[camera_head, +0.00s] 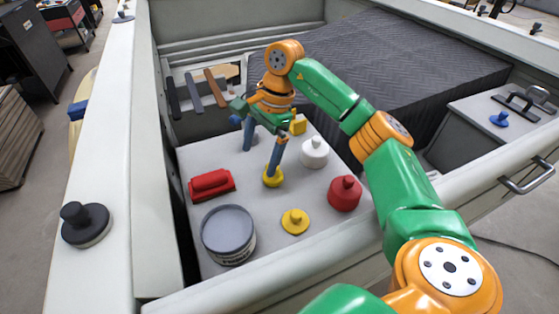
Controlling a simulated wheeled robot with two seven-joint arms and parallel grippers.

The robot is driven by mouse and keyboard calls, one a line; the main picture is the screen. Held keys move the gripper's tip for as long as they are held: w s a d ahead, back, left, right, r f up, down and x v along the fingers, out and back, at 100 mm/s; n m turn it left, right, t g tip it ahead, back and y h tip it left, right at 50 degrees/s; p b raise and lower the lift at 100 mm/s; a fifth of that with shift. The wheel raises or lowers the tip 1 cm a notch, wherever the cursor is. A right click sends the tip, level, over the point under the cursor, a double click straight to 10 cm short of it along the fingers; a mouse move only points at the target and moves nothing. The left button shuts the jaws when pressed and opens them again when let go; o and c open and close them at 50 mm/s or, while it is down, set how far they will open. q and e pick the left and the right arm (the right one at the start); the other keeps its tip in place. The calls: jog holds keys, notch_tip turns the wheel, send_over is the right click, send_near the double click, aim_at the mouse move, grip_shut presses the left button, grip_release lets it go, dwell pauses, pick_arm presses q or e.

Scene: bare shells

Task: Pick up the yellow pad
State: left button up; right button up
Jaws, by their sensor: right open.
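Several yellow things are on the grey surface (198,265). A yellow round pad with a knob (295,221) lies near the front edge, clear of my gripper. A second yellow round piece (272,181) is partly hidden by the tip of one finger of my right gripper (260,163); I cannot tell if they touch. A small yellow block (299,124) stands behind, partly covered by the gripper. My right gripper points down, its two blue fingers spread wide and nothing visible between them. My left gripper is not in view.
A red block (211,185) and a round grey tin (228,235) are at the left. A red knobbed piece (345,193) and a white one (314,152) stand at the right. Pale walls (250,288) surround the surface. A black knob (86,222) sits on the left rim.

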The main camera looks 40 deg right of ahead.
jog(key=s+d+n+h, duration=0.2)
jog(key=d, duration=0.1)
jog(key=shift+d+f+h, duration=0.1)
jog(key=shift+h, duration=0.2)
jog(key=shift+g, duration=0.3)
jog(key=f+p, duration=0.1)
jog(key=f, duration=0.3)
jog(key=w+f+p, duration=0.1)
jog(key=f, duration=0.1)
jog(key=shift+a+f+p, duration=0.3)
jog(key=shift+f, duration=0.15)
jog(key=c, duration=1.6)
jog(key=shift+o, duration=0.2)
notch_tip(320, 180, up, 3)
jog(key=b, duration=0.2)
jog(key=shift+b, duration=0.3)
jog(key=s+a+r+p, duration=0.1)
jog(key=s+a+r, duration=0.1)
jog(key=s+r, duration=0.8)
jog(key=s, duration=0.3)
jog(key=shift+s+a, duration=0.2)
jog(key=shift+s, duration=0.2)
jog(key=o, duration=0.9)
jog(key=c, duration=0.6)
